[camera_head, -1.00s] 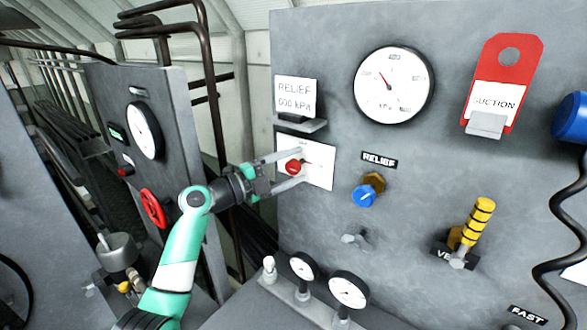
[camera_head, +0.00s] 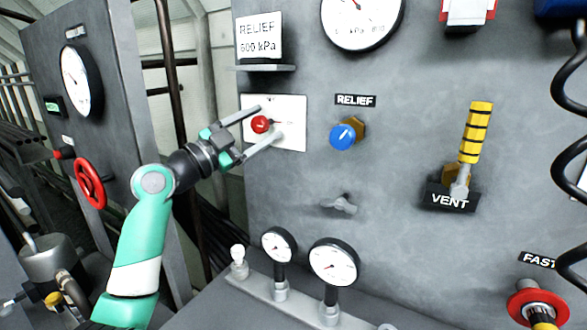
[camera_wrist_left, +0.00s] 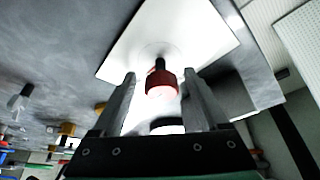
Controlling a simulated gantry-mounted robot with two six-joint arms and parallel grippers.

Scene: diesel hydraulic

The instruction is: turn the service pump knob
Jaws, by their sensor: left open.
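A red knob (camera_head: 261,124) sits on a white plate (camera_head: 291,135) on the grey panel, below the "RELIEF 600 kPa" card. My left gripper (camera_head: 262,128) is open, with its two fingers reaching toward the plate on either side of the knob. In the left wrist view the red knob (camera_wrist_left: 162,84) shows between and a little beyond the fingertips (camera_wrist_left: 160,80), with gaps on both sides. I cannot tell the exact depth between fingertips and plate. The plate's small lettering is too small to read. My right gripper is not in view.
A blue relief knob (camera_head: 342,137), a yellow-striped vent lever (camera_head: 474,140) and a small grey wing handle (camera_head: 341,204) are to the right. Two small gauges (camera_head: 333,262) stand below. The card's shelf (camera_head: 265,68) juts out above the gripper. A red handwheel (camera_head: 90,182) is at left.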

